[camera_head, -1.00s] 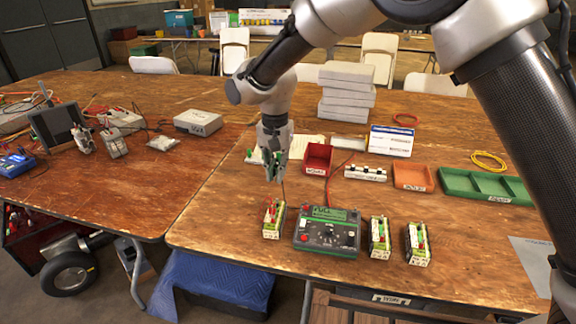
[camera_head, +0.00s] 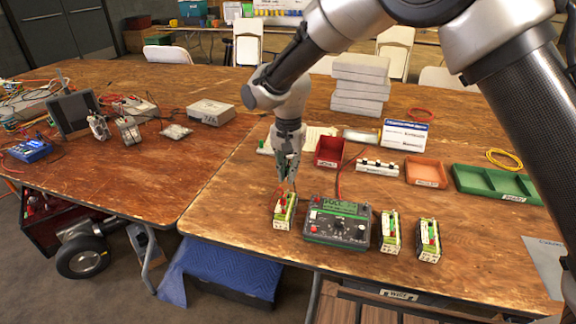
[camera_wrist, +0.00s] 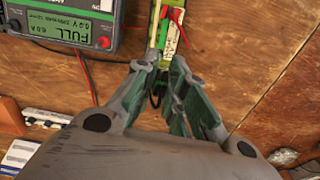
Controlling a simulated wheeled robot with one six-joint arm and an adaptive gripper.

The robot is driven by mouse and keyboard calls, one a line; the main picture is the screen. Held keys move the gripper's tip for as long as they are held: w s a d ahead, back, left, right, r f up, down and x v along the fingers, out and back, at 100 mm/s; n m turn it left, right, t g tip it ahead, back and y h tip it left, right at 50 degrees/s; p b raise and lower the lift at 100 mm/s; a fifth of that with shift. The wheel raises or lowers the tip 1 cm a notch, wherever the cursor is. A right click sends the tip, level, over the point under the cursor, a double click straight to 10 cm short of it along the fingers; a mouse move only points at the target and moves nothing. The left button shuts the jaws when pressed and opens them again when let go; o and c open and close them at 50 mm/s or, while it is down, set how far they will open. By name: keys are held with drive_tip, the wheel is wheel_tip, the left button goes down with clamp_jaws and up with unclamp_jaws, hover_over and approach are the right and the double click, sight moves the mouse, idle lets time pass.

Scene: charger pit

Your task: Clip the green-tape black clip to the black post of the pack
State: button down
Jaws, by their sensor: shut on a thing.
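My gripper (camera_head: 288,183) points down just above the left pack (camera_head: 285,212), a small upright block with a pale label and red and green on top. The pack also shows in the wrist view (camera_wrist: 166,42), right at the fingertips. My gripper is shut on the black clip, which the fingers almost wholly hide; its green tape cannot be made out. A dark lead (camera_wrist: 155,92) loops between the fingers. The black post is hidden, so I cannot tell whether the clip touches it. A red part (camera_wrist: 180,28) shows on the pack beside the fingertips.
The charger (camera_head: 337,234) stands close right of the pack; its display (camera_wrist: 62,30) reads "FULL". Two more packs (camera_head: 390,232) (camera_head: 428,240) stand further right. Behind are a red bin (camera_head: 329,152), a white strip (camera_head: 376,167) and an orange tray (camera_head: 427,171). The table's front edge is near.

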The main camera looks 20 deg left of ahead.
drive_tip(key=shift+f, duration=2.3)
drive_tip(key=shift+f, duration=0.15)
idle(0.3)
drive_tip(key=c, duration=1.4)
unclamp_jaws()
drive_tip(key=shift+o, duration=1.1)
drive_tip(key=shift+r, duration=3.8)
